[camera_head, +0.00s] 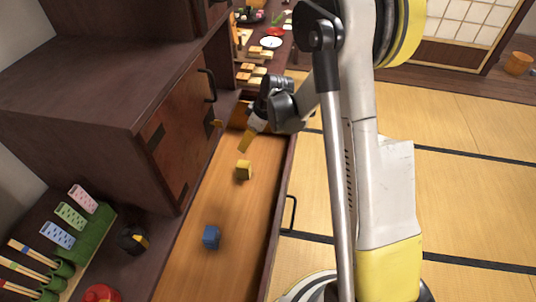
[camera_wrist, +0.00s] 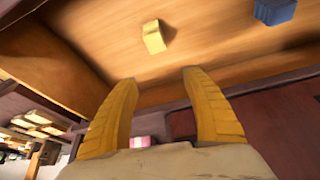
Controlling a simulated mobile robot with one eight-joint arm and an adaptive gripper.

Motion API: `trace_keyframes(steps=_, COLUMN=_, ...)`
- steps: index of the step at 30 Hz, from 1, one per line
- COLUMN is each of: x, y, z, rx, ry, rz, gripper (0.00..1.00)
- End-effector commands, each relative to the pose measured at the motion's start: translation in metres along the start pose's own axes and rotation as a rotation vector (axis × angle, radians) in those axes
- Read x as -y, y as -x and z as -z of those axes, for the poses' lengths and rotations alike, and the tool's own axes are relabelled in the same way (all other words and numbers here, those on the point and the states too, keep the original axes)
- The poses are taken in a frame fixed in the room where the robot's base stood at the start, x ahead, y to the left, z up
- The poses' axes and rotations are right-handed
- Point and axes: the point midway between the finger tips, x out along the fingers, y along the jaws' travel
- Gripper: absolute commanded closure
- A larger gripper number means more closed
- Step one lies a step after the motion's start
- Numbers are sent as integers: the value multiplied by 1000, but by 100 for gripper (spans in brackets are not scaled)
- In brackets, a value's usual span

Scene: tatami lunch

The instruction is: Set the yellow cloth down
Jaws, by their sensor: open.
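The yellow cloth (camera_head: 243,169) is a small folded block lying on the wooden floor of the open drawer (camera_head: 180,285). It also shows in the wrist view (camera_wrist: 153,37), apart from both fingertips. My gripper (camera_head: 231,137) is above the far end of the drawer. In the wrist view, my gripper's two yellow fingers (camera_wrist: 160,77) are spread wide with nothing between them.
A blue folded block (camera_head: 211,237) lies nearer in the drawer, also seen in the wrist view (camera_wrist: 274,11). A dark wooden cabinet (camera_head: 165,135) borders the drawer on the left. Food stands on the counter beyond. Tatami floor (camera_head: 460,200) is clear at right.

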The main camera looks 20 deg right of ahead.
Motion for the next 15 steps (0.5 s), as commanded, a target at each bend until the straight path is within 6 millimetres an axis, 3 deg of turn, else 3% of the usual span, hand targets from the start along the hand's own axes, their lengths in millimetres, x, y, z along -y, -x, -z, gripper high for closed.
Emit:
trace_keyframes(steps=1, x=10, y=28, z=6, rx=3, ry=-35, rz=-23, gripper=43)
trace_keyframes(steps=6, x=44, y=108, z=16, rx=-3, ry=-185, rz=-108, gripper=43)
trace_keyframes(steps=11, x=84, y=170, z=8, rx=-28, ry=-319, rz=-187, gripper=43)
trace_keyframes(steps=15, x=121, y=212, z=-10, rx=-66, ry=-431, rz=-250, gripper=43)
